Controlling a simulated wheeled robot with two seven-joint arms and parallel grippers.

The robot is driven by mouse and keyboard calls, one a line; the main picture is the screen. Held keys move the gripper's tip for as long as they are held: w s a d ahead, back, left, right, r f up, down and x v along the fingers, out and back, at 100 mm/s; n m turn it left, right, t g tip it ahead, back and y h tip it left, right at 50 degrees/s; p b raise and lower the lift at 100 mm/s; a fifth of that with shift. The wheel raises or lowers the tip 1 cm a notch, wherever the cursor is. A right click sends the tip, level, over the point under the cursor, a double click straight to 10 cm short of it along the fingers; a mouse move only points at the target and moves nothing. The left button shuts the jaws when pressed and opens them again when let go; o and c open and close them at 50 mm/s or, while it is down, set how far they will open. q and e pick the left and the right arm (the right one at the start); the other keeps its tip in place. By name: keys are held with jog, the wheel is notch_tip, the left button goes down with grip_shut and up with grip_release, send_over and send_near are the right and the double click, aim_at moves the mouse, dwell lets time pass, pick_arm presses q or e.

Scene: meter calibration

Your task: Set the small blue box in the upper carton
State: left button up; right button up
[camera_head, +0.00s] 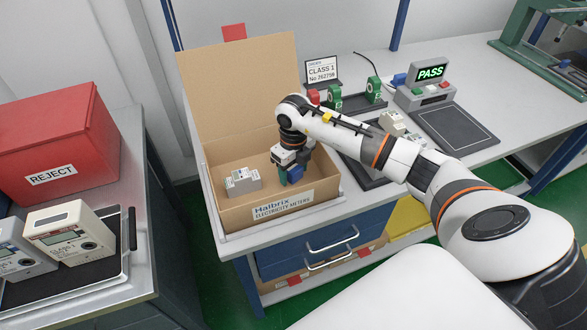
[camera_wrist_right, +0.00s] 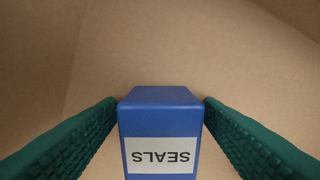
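The small blue box (camera_head: 296,174) is inside the open upper carton (camera_head: 235,211) on the table, low in its right half. In the right wrist view the blue box (camera_wrist_right: 160,108) shows a white SEALS label, upside down in the picture. My right gripper (camera_head: 289,172) reaches down into the carton. Its green fingers lie along both sides of the box, close against it, and it looks shut on the box. Whether the box touches the carton floor is hidden. My left gripper is not in view.
A grey-white meter (camera_head: 242,180) stands in the carton's left half. The raised carton flap (camera_head: 240,80) stands behind. A PASS display (camera_head: 431,73) and a dark pad (camera_head: 458,127) are on the right. A red REJECT bin (camera_head: 55,135) and meters (camera_head: 68,236) are at the left.

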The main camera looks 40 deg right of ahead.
aim_at(294, 168)
jog(key=shift+r, duration=0.1)
jog(key=shift+r, duration=0.25)
notch_tip(294, 168, up, 12)
jog(key=b, duration=0.1)
jog(key=shift+f, duration=0.15)
dwell(0.5)
